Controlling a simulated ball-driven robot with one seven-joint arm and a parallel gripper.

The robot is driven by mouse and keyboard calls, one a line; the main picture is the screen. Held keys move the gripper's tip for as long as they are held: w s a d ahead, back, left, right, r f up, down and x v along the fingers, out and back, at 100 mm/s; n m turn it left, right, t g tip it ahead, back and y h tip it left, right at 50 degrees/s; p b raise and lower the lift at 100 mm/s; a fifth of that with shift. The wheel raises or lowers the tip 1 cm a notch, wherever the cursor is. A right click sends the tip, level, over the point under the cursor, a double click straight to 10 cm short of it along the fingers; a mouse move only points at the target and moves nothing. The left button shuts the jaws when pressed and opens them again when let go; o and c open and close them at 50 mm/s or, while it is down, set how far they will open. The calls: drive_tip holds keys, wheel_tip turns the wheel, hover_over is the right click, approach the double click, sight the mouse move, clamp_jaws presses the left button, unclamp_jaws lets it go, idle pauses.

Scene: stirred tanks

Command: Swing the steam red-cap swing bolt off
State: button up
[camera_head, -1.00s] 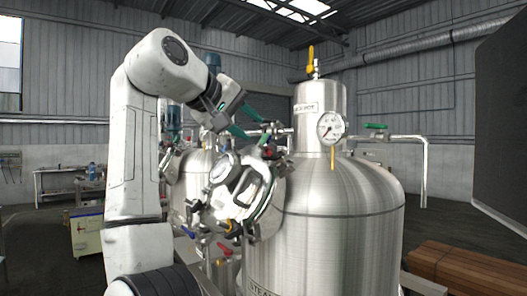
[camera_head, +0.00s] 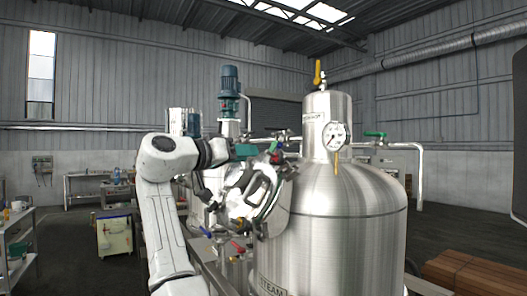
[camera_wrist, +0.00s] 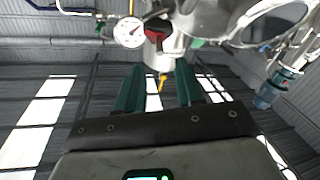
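The steam tank (camera_head: 340,235) is the large polished steel vessel right of centre in the head view, with part of the word STEAM at its lower front. Its round hatch (camera_head: 250,192) is on the left side. The red cap (camera_head: 277,158) shows small at the hatch's upper right edge; in the wrist view a red cap (camera_wrist: 155,34) with a dark part lies just beyond my fingertips. My gripper (camera_wrist: 159,66) is open, its two green fingers apart with nothing gripped. In the head view it is beside the hatch top. The bolt's shank is not clear.
A pressure gauge (camera_head: 335,136) and a green-handled valve (camera_head: 375,134) sit at the tank's top. Blue (camera_head: 206,232) and red (camera_head: 238,246) valve handles stick out below the hatch. Another tank with a blue motor (camera_head: 229,78) stands behind. Wooden planks (camera_head: 470,272) lie at right.

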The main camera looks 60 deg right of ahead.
drive_tip(key=p+x, duration=0.2)
drive_tip(key=x, duration=0.5)
drive_tip(key=shift+c, duration=0.2)
clamp_jaws()
idle(1.2)
